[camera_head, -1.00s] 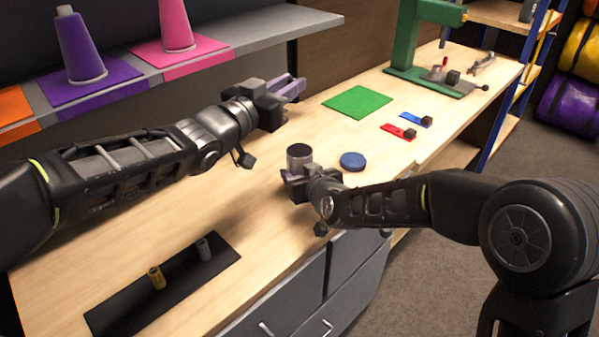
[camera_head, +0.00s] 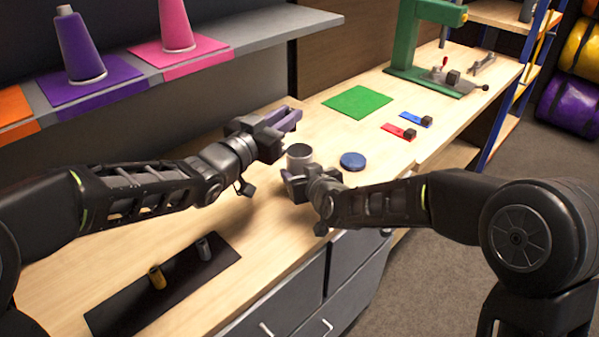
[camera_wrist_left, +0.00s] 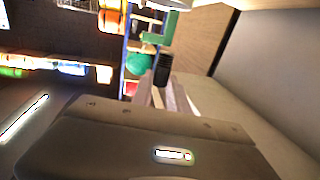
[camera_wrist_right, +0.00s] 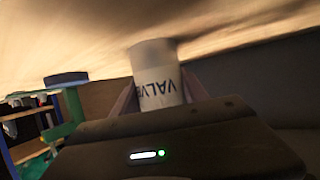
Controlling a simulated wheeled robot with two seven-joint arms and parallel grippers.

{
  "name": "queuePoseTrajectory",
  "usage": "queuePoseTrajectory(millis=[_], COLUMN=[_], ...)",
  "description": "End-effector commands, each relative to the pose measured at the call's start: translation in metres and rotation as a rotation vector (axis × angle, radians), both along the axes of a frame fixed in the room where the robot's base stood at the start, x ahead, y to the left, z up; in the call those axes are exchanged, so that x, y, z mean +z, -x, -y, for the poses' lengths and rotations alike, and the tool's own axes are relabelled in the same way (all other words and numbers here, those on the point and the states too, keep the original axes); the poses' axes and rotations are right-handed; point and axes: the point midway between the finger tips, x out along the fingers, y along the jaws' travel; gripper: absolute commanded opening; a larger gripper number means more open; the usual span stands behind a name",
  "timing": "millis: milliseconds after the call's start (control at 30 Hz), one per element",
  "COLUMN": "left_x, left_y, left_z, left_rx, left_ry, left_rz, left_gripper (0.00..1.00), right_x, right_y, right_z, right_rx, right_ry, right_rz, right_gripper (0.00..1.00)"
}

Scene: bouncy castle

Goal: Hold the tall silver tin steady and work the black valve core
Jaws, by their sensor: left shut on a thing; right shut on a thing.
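The tall silver tin (camera_head: 299,155) stands on the bench. My right gripper (camera_head: 291,182) is shut on it from the front, partly hiding it. In the right wrist view the tin (camera_wrist_right: 157,75) sits between the fingers, with "VALVE" lettering showing. My left gripper (camera_head: 290,119) is above and behind the tin, apart from it. In the left wrist view it is shut on a dark ribbed piece, the black valve core (camera_wrist_left: 163,67), at the fingertips. The core is not clear in the head view.
A blue round disc (camera_head: 353,161) lies right of the tin. A green mat (camera_head: 358,102), red tag (camera_head: 394,130), blue tag (camera_head: 412,118) and green press (camera_head: 405,45) are farther back. A dark mat (camera_head: 115,312) with two small cylinders lies at front left. A shelf (camera_head: 260,35) overhangs the back left.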

Motion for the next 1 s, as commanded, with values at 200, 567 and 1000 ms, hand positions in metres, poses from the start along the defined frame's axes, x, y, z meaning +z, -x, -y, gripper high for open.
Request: queuePoseTrajectory(millis=[200, 567, 1000], left_x=[-0.016, -0.018, -0.018], left_y=[0.000, 0.000, 0.000], left_z=[0.000, 0.000, 0.000], left_rx=[0.000, 0.001, 0.001], left_ry=[-0.001, -0.001, -0.001], left_rz=[-0.001, 0.001, 0.001], left_gripper=[0.00, 0.24, 0.45], right_x=[0.000, 0.000, 0.000], right_y=[0.000, 0.000, 0.000], right_z=[0.000, 0.000, 0.000], right_rx=[0.000, 0.000, 0.000], right_ry=[0.000, 0.000, 0.000], right_rz=[0.000, 0.000, 0.000], right_gripper=[0.07, 0.07, 0.07])
